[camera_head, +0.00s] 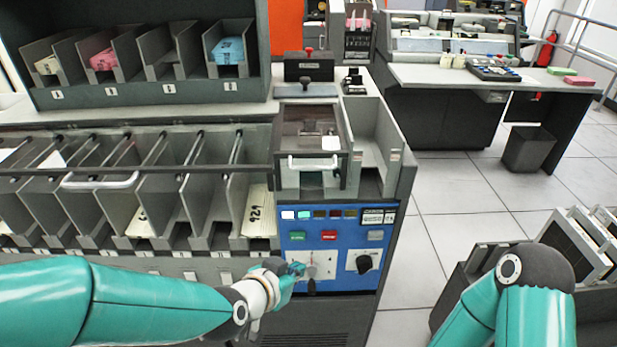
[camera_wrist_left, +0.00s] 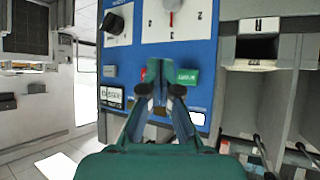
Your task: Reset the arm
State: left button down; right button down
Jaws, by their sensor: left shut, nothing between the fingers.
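My left gripper (camera_head: 297,270) is in front of the blue control panel (camera_head: 334,213), by the white plate of the left dial (camera_head: 320,262). It is shut and empty. In the left wrist view, its fingertips (camera_wrist_left: 162,68) meet in front of the panel, between the green button (camera_wrist_left: 187,77) and the partly covered red button (camera_wrist_left: 150,74). I cannot tell whether they touch the panel. My right arm comes in at the lower right; its gripper is out of view.
A black knob (camera_head: 364,263) is on the panel's right side. Above the panel is a clear-lidded unit (camera_head: 313,140) with a handle. Card bins (camera_head: 190,200) stand to the left. A desk (camera_head: 490,78) and bin (camera_head: 528,149) stand at the back right, with open floor before them.

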pick_arm(q)
jog(key=shift+a, duration=0.1)
jog(key=s+a+f+n+g+y+p, duration=0.2)
jog(key=a+f+g+p, duration=0.1)
jog(key=a+f+p, duration=0.45)
jog(key=s+a+f+n+g+p, duration=0.1)
jog(key=s+f+n+g+p, duration=0.1)
jog(key=s+f, duration=0.3)
jog(key=s+a+f+n+g+p, duration=0.2)
jog(key=s+f+n+g, duration=0.1)
jog(key=s, duration=0.9)
notch_tip(320, 180, down, 2)
jog(key=shift+f+n+g, duration=0.1)
jog(key=shift+n+g, duration=0.2)
jog(key=shift+n, duration=0.3)
